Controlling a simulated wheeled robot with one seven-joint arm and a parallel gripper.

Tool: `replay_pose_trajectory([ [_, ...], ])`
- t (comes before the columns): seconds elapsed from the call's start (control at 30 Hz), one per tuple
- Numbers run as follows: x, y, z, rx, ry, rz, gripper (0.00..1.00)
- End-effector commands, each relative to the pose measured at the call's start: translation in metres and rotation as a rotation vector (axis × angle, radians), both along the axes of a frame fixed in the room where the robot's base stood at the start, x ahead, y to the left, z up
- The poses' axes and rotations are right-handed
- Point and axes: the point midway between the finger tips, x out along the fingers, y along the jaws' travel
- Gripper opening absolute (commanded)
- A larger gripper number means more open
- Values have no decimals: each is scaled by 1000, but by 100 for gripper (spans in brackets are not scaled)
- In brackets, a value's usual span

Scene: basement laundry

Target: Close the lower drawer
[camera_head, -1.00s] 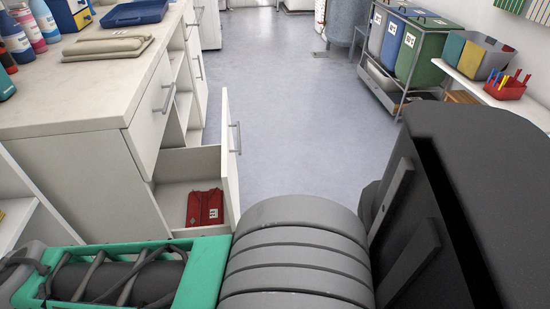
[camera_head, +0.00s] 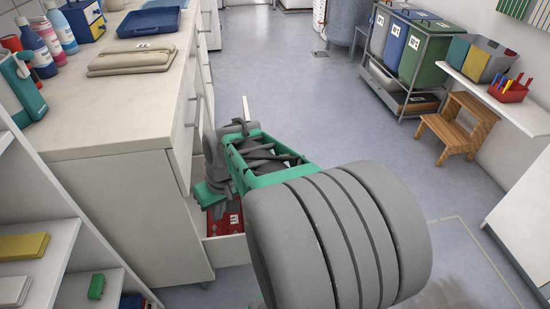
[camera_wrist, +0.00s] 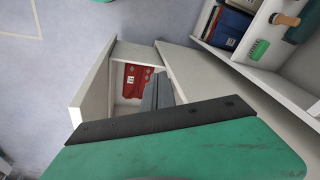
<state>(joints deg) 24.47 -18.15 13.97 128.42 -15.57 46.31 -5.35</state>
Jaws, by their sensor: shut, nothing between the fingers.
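The lower drawer (camera_head: 228,249) stands pulled out from the white counter cabinet in the head view, largely hidden behind my arm. Its white front panel (camera_wrist: 88,88) is on the left in the wrist view, apart from the cabinet. A red packet with a white label (camera_head: 225,222) lies inside, also visible in the wrist view (camera_wrist: 131,88). My gripper (camera_wrist: 158,90) is shut and empty, over the drawer opening between front panel and cabinet side in that view. Its fingertips are hidden in the head view. I cannot tell whether the fingers touch the drawer.
The worktop (camera_head: 100,115) holds folded beige cloth (camera_head: 132,60), a blue tray (camera_head: 149,22) and several bottles. Open shelves (camera_head: 40,245) stand at the near left. Sorting bins (camera_head: 424,55) and a wooden step stool (camera_head: 458,128) are on the right. The floor between is clear.

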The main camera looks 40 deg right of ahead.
Motion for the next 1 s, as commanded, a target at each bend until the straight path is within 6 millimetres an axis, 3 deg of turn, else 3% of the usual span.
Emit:
replay_pose_trajectory([
  [0.03,9,-39,27,43,-14,-61,0],
  [0.1,16,-91,39,99,-63,-122,0],
  [0.2,10,-164,50,167,-154,-210,0],
  [0.3,-9,-221,51,209,-248,-282,0],
  [0.4,-26,-256,47,224,-317,-330,0],
  [0.57,-32,-269,39,231,-353,-349,0],
  [1.0,18,-253,-31,230,-349,-345,0],
])
